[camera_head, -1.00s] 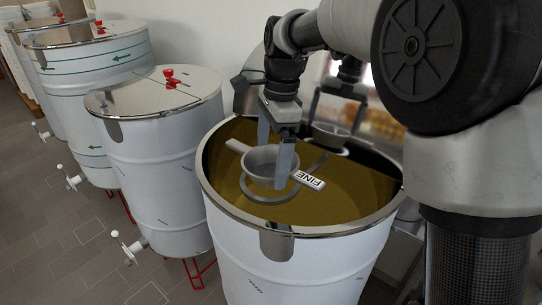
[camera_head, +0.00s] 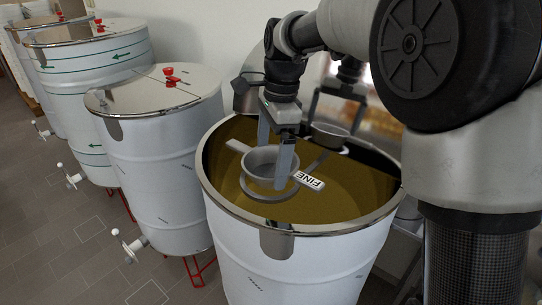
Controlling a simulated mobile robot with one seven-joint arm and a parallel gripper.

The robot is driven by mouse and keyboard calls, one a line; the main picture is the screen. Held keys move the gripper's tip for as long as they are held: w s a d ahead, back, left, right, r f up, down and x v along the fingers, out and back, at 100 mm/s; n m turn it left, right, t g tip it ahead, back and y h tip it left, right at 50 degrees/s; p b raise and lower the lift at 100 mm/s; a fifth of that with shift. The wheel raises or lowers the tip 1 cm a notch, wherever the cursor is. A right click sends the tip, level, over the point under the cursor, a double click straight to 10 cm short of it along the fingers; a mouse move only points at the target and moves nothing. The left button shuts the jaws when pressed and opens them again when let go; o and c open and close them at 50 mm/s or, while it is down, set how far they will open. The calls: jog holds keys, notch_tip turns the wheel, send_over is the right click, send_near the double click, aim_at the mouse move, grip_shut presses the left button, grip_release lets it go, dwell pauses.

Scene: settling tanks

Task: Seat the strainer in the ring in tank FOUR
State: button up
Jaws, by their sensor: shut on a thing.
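The strainer (camera_head: 259,163) is a grey round bowl with two flat lugs; the right lug carries a label reading FINE (camera_head: 312,181). My gripper (camera_head: 273,160) reaches down from above and is shut on the strainer's rim, one finger on the far side and one on the near side. The ring (camera_head: 266,195) is a grey hoop inside the open tank (camera_head: 292,228), above the golden-brown contents. The strainer is over the ring and looks level; the near finger covers part of both. I cannot tell whether the strainer touches the ring. No tank number is readable.
A reflection of gripper and strainer shows on the shiny surface behind (camera_head: 330,130). Several white tanks with closed lids and red knobs stand in a row to the left, the nearest lidded one (camera_head: 158,165) close by. The open tank's metal rim surrounds my gripper.

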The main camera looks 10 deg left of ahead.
jog(key=shift+f+b, duration=0.6)
jog(key=shift+f, duration=0.6)
jog(key=o, duration=0.8)
jog(key=shift+o, duration=0.2)
